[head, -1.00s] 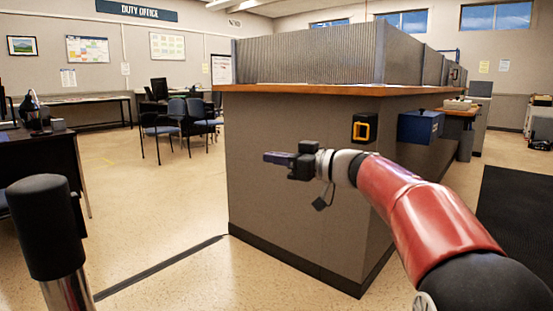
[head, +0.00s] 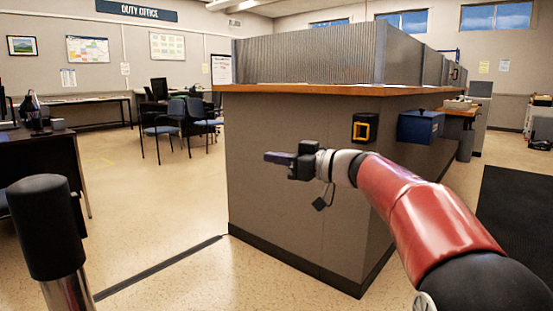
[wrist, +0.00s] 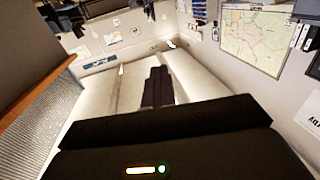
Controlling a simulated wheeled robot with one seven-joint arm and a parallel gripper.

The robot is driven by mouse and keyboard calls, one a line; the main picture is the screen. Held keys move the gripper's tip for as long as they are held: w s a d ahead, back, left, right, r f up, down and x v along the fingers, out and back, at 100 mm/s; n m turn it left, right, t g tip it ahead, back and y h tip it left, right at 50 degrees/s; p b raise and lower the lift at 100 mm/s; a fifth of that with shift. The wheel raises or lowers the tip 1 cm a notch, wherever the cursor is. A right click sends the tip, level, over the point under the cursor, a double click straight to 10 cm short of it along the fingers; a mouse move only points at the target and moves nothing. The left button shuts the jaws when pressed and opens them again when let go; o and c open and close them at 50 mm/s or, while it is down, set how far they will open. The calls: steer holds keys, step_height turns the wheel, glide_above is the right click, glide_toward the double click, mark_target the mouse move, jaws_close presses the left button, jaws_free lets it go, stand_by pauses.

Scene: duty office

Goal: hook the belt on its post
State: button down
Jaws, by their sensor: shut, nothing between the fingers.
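A post (head: 48,230) with a thick black top and a chrome shaft stands at the near left in the head view. A black unit with a yellow-orange frame (head: 362,131) is fixed to the side of the counter; I cannot tell if it holds the belt's end. No stretched belt shows between it and the post. My gripper (head: 270,157) is held in front of the counter's end, pointing left, between the post and the unit but touching neither. Its fingers (wrist: 157,86) are together and empty in the wrist view.
The counter (head: 290,170) with a wooden top fills the middle, close behind my gripper. A blue box (head: 420,127) is on its right side. A dark desk (head: 40,165) stands at the left, with chairs (head: 178,127) farther back. Open floor lies between desk and counter.

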stand_by(0.4)
steer(key=c, duration=1.6)
jaws_free()
steer(key=shift+c, duration=0.2)
steer(key=v, duration=0.8)
